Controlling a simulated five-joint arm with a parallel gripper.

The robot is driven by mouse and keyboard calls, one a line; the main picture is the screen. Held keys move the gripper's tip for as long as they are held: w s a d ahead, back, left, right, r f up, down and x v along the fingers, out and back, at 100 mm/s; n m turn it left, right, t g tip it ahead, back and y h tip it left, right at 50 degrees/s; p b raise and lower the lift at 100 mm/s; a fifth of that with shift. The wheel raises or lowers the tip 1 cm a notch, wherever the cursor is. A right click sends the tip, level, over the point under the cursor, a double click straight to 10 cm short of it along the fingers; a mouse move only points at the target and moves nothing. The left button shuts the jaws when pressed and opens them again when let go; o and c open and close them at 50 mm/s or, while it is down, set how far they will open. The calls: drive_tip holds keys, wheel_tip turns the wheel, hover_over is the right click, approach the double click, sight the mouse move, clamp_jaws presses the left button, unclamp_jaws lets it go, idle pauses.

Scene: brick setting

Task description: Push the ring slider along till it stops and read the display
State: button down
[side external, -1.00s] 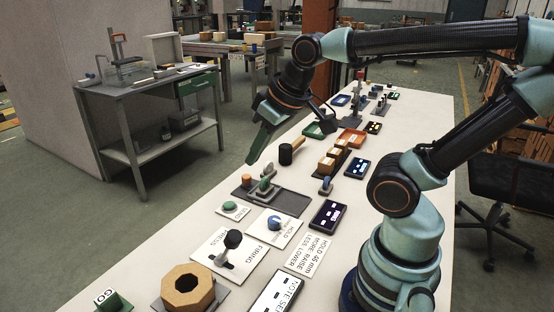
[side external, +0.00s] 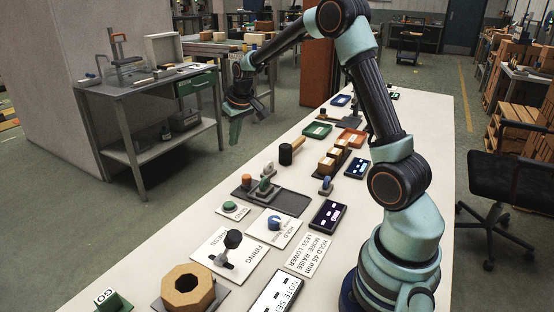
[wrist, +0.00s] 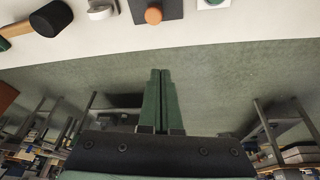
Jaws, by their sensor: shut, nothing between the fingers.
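My gripper (side external: 235,138) is shut and empty, with its green fingers pointing down beyond the bench's left edge. In the wrist view the two fingers (wrist: 161,75) lie together over the floor. I cannot tell for sure which fixture is the ring slider. A grey base plate (side external: 291,203) carries an orange knob (side external: 246,180) and a green-and-grey part (side external: 265,187); the orange knob also shows at the top of the wrist view (wrist: 153,15). A dark display (side external: 328,215) with lit marks stands to its right; the marks are too small to read. My gripper touches none of these.
A mallet (side external: 286,154) lies behind the plate. Nearer stand a green button (side external: 230,206), a blue knob (side external: 274,223), a black-knobbed lever (side external: 233,239) and an octagonal wooden ring (side external: 187,285). Trays and blocks fill the farther bench. A side table (side external: 150,85) stands left.

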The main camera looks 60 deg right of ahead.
sight(258, 185)
drive_tip(key=x, duration=0.4)
drive_tip(key=d+x, duration=0.1)
drive_tip(key=x, duration=0.8)
drive_tip(key=shift+s+d+r, duration=0.1)
drive_tip(key=shift+s+d, duration=0.05)
drive_tip(key=shift+d, duration=0.2)
drive_tip(key=shift+f, duration=0.25)
drive_tip(key=shift+s+a+r, duration=0.1)
drive_tip(key=shift+s+a, duration=0.15)
drive_tip(key=shift+s, duration=0.7)
drive_tip(key=shift+s+a, duration=0.25)
drive_tip(key=shift+s, duration=0.65)
